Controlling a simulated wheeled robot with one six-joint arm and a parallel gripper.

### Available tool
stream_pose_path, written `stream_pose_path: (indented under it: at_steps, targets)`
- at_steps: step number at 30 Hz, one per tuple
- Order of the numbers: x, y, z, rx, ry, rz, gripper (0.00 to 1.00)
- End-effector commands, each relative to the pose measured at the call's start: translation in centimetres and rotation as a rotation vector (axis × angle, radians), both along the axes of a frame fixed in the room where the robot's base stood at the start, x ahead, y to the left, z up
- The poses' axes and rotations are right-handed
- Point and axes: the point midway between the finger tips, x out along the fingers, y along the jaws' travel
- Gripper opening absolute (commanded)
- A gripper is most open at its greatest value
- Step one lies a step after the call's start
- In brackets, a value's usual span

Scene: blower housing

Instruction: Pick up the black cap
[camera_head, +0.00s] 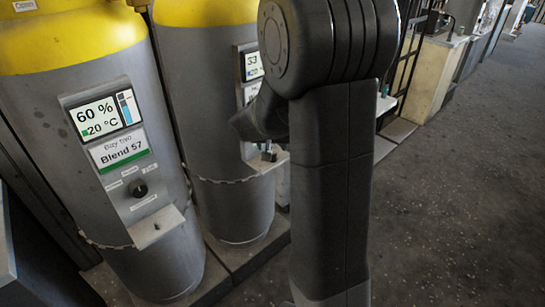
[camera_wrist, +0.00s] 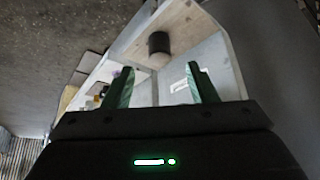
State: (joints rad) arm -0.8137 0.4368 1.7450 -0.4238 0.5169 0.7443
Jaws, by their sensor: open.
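The black cap (camera_wrist: 159,43), a short dark cylinder, stands on a pale, worn ledge (camera_wrist: 185,20) in the wrist view. My gripper (camera_wrist: 160,66) is open and empty, its two green fingers spread apart. The cap appears beyond the fingertips, between their lines, and not in their grasp. In the head view a small dark object (camera_head: 268,154) sits on the ledge of the second gas cylinder (camera_head: 235,205); it may be the same cap. My gripper's fingers cannot be made out in the head view, where my arm covers the middle.
A pale cabinet (camera_head: 435,80) is further back. The dark floor (camera_head: 460,200) at right is clear.

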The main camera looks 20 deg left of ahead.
Motion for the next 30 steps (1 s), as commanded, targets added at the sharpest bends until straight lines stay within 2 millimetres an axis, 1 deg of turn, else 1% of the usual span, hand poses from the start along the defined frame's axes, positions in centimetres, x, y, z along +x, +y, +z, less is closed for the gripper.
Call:
stream_pose_path:
  at_steps: [5,9,13,16,23,24,26,30]
  targets:
    - [0.6,0.2,-1.2,0.000,0.000,0.000,0.52]
    - [1.6,0.6,-3.1,-0.002,0.002,0.000,0.52]
    - [2.3,0.9,-4.4,-0.002,0.002,0.000,0.52]
    - [2.6,1.0,-4.8,0.000,0.000,0.001,0.52]
    - [2.6,1.1,-4.8,0.001,-0.001,0.000,0.52]
    - [2.6,1.1,-4.8,0.001,-0.001,0.000,0.44]
    - [2.6,1.1,-4.8,0.001,-0.001,0.000,0.32]
    - [2.6,1.1,-4.8,0.001,-0.001,0.000,0.05]
